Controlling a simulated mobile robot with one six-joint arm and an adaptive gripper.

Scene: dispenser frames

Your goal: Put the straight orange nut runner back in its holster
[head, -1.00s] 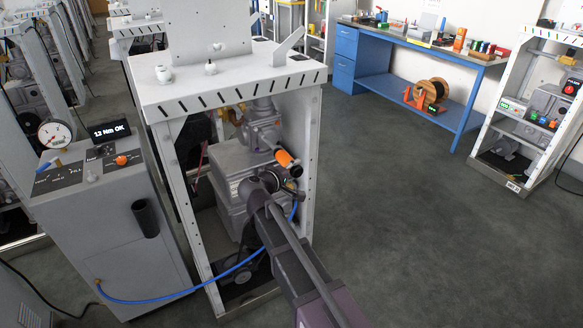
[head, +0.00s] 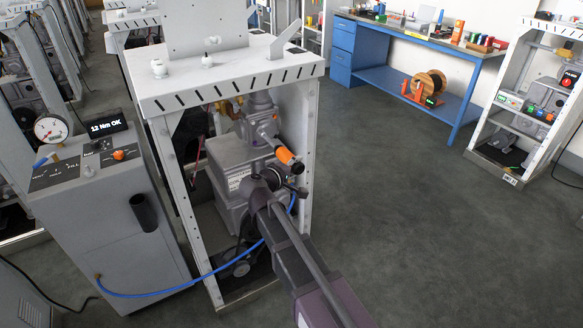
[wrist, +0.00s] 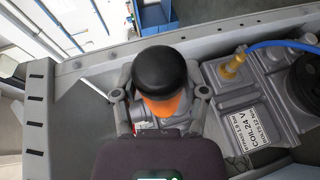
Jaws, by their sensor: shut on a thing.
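The straight orange nut runner (head: 286,155), orange with black ends, is in my gripper (head: 279,176) inside the open grey dispenser frame (head: 230,87). In the wrist view its black end cap (wrist: 160,67) faces the camera, with an orange part (wrist: 163,106) below it. My gripper fingers (wrist: 160,94) close on it from both sides. Its far end is hidden. The holster looks to be the black tube (head: 144,212), tilted on the front of the grey cabinet (head: 110,245), to the left of my gripper. I see nothing in its mouth.
A grey pump unit (head: 228,170) fills the frame behind the tool. The frame's posts and top plate enclose the gripper closely. A blue hose (head: 190,290) runs from the cabinet into the frame. Open floor (head: 400,200) lies to the right, before a blue bench (head: 400,85).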

